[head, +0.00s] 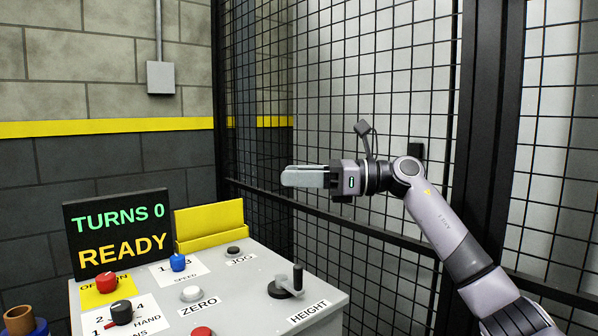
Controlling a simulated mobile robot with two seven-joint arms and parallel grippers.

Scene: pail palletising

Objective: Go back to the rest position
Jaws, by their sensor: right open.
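My right gripper (284,177) is raised in the middle of the head view, above the back right of a grey control console (255,308). It points left, its fingers seen side-on, open with nothing visible in it. It is apart from the console and in front of the mesh fence. My right arm comes in from the lower right. My left gripper is outside the view.
The console bears a crank (288,285) marked HEIGHT, several knobs and buttons, a yellow holder (209,222) and a display (119,232) reading TURNS 0, READY. A black mesh fence (380,238) stands behind. A brown cylinder (20,322) shows at lower left.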

